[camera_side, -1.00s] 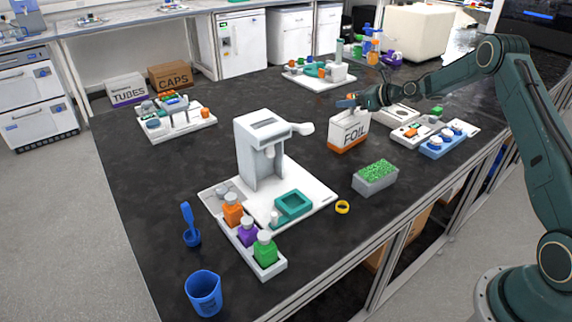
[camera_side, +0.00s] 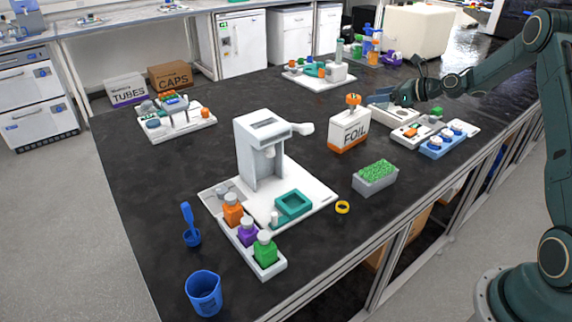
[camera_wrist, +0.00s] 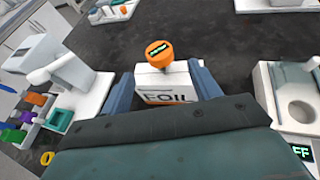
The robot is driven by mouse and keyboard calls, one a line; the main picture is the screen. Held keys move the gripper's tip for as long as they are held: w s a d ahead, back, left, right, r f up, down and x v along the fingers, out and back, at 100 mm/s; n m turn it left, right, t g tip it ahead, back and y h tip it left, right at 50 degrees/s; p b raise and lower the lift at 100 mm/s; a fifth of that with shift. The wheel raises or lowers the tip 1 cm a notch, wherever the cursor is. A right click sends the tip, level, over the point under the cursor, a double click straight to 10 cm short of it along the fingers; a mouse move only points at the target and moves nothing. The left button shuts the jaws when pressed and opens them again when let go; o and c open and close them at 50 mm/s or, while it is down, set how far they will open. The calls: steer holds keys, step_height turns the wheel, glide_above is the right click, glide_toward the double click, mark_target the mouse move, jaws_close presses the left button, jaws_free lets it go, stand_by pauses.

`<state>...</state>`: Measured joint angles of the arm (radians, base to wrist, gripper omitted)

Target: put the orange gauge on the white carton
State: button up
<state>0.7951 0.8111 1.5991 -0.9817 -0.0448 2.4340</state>
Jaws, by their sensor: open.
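The orange gauge (camera_side: 353,99) stands on top of the white carton (camera_side: 349,130), which is marked FOIL and has an orange band at its base. In the wrist view the gauge (camera_wrist: 159,53) shows its dark display face, and the carton (camera_wrist: 165,84) lies beneath it, between and beyond my fingers. My gripper (camera_side: 408,92) is open and empty, to the right of the carton and apart from the gauge. In the wrist view my gripper's blue-grey fingers (camera_wrist: 162,88) are spread wide, with no contact on the gauge.
A white device with a round well (camera_wrist: 301,112) stands right of the carton. A grey box of green bits (camera_side: 375,177) and a yellow ring (camera_side: 342,207) lie nearer the front. A white dispenser (camera_side: 262,150) stands to the left. Dark bench surface is clear behind the carton.

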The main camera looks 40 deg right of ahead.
steer(key=shift+v, duration=0.8)
steer(key=s+a+r+n+g, duration=0.2)
steer(key=s+a+r+n, duration=0.15)
steer(key=a+n, duration=0.3)
steer(key=s+a+r+n+g+h, duration=0.1)
steer(key=s+a+r+n, duration=0.3)
steer(key=a, duration=0.3)
steer(key=s+a+r+n+g, duration=0.2)
steer(key=s+a+r+n, duration=0.15)
steer(key=a+n, duration=0.25)
steer(key=s+a+n+g+h, duration=0.1)
steer(key=s+a+n, duration=0.2)
steer(key=s+n, duration=0.5)
steer(key=s+a+n+g+h, duration=0.1)
steer(key=s+a+n, duration=0.3)
steer(key=s, duration=1.4)
steer(key=n+h, duration=0.1)
steer(key=n, duration=0.3)
steer(key=shift+r, duration=0.35)
